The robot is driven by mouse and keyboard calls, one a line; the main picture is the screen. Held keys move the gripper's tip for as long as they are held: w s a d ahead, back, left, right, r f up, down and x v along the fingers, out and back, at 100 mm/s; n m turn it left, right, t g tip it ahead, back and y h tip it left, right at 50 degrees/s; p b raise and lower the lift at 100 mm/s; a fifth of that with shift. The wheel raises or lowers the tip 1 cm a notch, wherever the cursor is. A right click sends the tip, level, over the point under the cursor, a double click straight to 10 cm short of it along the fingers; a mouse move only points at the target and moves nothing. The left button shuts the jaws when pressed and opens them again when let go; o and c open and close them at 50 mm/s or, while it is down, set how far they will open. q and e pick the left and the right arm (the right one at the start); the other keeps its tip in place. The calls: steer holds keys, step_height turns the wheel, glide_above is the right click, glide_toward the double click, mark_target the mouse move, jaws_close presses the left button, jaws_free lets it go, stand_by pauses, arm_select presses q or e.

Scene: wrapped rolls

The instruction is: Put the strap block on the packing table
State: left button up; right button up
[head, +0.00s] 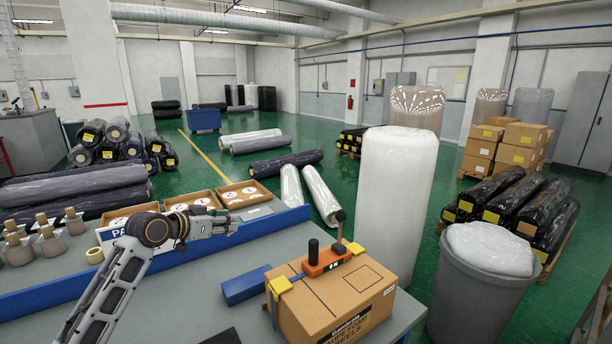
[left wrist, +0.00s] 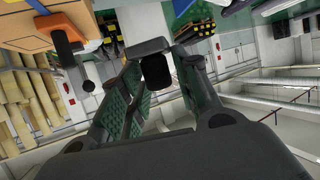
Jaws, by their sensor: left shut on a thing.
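My left gripper (head: 228,227) reaches in from the left, above the grey packing table (head: 185,312) and close to its raised blue rail. In the left wrist view its fingers (left wrist: 158,66) are closed around a small dark block (left wrist: 158,72). The block may be the strap block; most of it is hidden by the fingers, and it hardly shows in the head view. The gripper is apart from the tabletop. My right gripper is not in view.
A carton (head: 335,302) with yellow corner pieces stands at the table's right, with an orange black-handled tool (head: 326,262) on top. A blue bar (head: 246,285) lies left of it. The front-middle tabletop is mostly clear.

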arm_select(q)
step_height(320, 180, up, 8)
steer(key=a+n+t+y, duration=0.1)
steer(key=n+y, duration=0.2)
steer(key=s+d+f+n+y, duration=0.1)
steer(key=s+f, duration=0.6)
steer(key=f, duration=0.4)
steer(key=s+d+f+n+y, duration=0.1)
steer(key=s+f, duration=0.6)
steer(key=f, duration=0.5)
steer(key=s+f+n+t+y, duration=0.1)
steer(key=s+f+y, duration=0.1)
steer(key=s+f, duration=0.6)
steer(key=shift+d+f, duration=0.2)
steer(key=shift+f, duration=0.85)
steer(key=shift+d+f, duration=0.2)
steer(key=shift+f, duration=0.8)
